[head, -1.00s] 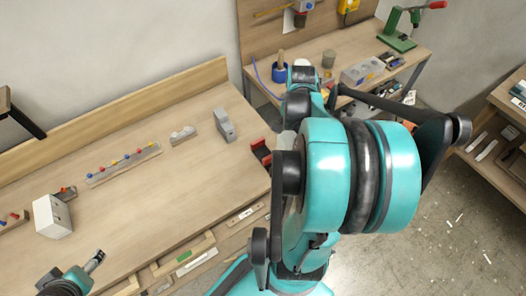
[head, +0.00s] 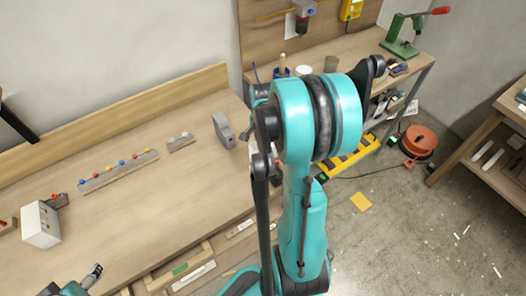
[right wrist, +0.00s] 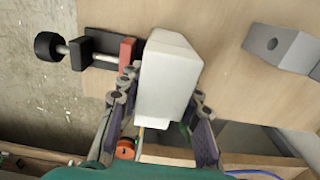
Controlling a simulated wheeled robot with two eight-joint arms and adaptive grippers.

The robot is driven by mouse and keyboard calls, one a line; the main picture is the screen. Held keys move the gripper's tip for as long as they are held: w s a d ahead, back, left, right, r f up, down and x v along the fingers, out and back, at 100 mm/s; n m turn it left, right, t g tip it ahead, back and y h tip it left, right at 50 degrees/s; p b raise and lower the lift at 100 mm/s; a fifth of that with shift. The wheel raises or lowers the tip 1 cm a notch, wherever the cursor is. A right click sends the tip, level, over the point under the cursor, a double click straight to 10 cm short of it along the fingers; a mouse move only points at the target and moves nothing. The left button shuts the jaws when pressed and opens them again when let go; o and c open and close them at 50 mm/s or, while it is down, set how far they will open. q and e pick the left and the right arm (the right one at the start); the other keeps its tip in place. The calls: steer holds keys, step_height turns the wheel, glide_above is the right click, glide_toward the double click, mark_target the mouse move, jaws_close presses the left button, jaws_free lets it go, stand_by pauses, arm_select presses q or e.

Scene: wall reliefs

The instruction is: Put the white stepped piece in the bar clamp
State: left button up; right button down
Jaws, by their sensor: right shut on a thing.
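The white stepped piece (right wrist: 168,75) is between the fingers of my right gripper (right wrist: 160,115) in the right wrist view. The gripper is shut on its lower part. The bar clamp (right wrist: 98,52), black with a red jaw face and a round knob on a screw, lies just left of the piece. The piece's upper end is beside the red face; I cannot tell whether they touch. In the head view my right arm hides the right gripper and most of the clamp area. My left gripper (head: 92,276) is at the bottom left, over the bench, its fingers too small to judge.
A grey block with a hole (right wrist: 285,46) stands right of the piece; it also shows in the head view (head: 223,130). A rail with coloured knobs (head: 118,170) and a white box (head: 40,225) are farther left. The middle of the bench (head: 150,215) is clear.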

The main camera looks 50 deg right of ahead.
steer(key=shift+f, duration=0.3)
steer(key=c, duration=1.1)
jaws_free()
steer(key=shift+o, duration=0.2)
steer(key=shift+r+p, duration=0.3)
steer(key=shift+r, duration=0.2)
step_height(320, 180, up, 11)
steer(key=p, duration=0.3)
steer(key=shift+r, duration=0.15)
steer(key=a+r+n+t, duration=0.2)
steer(key=a+n+t, duration=0.1)
steer(key=a+n, duration=0.7)
steer(key=s+a+r+n+t, duration=0.1)
steer(key=a+n+t, duration=0.3)
steer(key=a+n, duration=0.7)
steer(key=a+r, duration=0.1)
steer(key=a, duration=0.4)
steer(key=shift+s+r, duration=0.15)
steer(key=shift+r, duration=0.25)
